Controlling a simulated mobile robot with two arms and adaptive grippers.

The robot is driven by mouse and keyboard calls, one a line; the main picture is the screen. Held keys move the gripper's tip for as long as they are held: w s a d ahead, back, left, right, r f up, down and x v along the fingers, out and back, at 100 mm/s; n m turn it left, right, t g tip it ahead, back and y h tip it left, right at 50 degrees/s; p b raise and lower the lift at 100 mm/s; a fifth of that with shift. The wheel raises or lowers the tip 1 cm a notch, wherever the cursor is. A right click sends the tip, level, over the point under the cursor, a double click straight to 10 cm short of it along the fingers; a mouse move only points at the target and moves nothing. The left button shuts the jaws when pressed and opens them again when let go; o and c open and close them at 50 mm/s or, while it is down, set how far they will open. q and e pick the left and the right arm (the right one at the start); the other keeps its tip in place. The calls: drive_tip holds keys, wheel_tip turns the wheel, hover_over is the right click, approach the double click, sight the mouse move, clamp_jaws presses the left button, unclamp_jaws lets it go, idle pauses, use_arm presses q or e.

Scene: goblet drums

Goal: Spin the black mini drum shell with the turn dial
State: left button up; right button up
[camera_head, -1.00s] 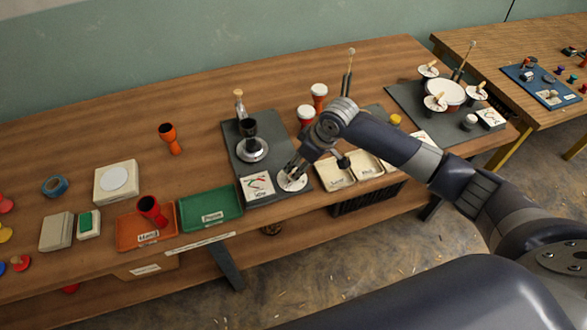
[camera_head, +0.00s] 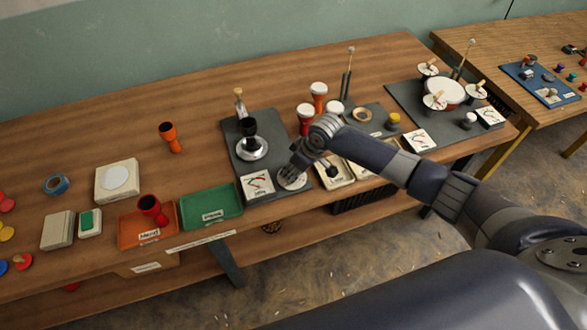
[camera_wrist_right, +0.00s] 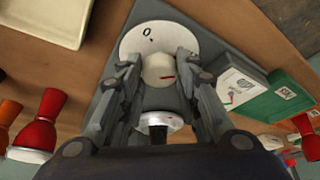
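The black mini drum shell (camera_head: 249,127) stands upright on a round silver turntable (camera_head: 252,150) on a dark grey board. The turn dial is a white disc (camera_head: 292,181) at the board's front right corner. In the right wrist view the dial disc (camera_wrist_right: 135,38) shows with its pale knob (camera_wrist_right: 158,68), which has a red mark. My right gripper (camera_head: 291,170) is over the dial; in the wrist view its fingers (camera_wrist_right: 158,62) sit close against both sides of the knob. Part of the shell (camera_wrist_right: 158,134) shows beyond them. My left gripper is not in view.
A gauge card (camera_head: 257,185) lies left of the dial. A green tray (camera_head: 211,219) and an orange tray (camera_head: 128,231) with a red shell are further left.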

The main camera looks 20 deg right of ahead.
drive_tip(key=shift+c, duration=0.3)
drive_tip(key=n+b, duration=0.2)
drive_tip(key=n+g+y+b, duration=0.1)
drive_tip(key=n, duration=0.1)
drive_tip(key=shift+w+d+f+n+b, duration=0.1)
drive_tip(key=shift+w+f+n+b, duration=0.1)
drive_tip(key=shift+n+b, duration=0.2)
drive_tip(key=n+g+b, duration=0.2)
drive_tip(key=n+b, duration=0.2)
drive_tip(key=n, duration=0.1)
drive_tip(key=n+g+b, duration=0.2)
drive_tip(key=n+b, duration=0.3)
drive_tip(key=shift+w+y+b, duration=0.2)
drive_tip(key=shift+y+b, duration=0.1)
drive_tip(key=shift+r+n+g+h+b, duration=0.1)
drive_tip(key=shift+n+g+h+b, duration=0.3)
drive_tip(key=shift+n+b, duration=0.75)
drive_tip(key=shift+r+n+g+h+b, duration=0.1)
drive_tip(key=shift+n+g+b, duration=0.65)
drive_tip(key=shift+n, duration=0.6)
drive_tip(key=shift+t, duration=0.25)
drive_tip(key=o, duration=1)
drive_tip(key=shift+o, duration=0.2)
drive_tip(key=shift+w, duration=0.1)
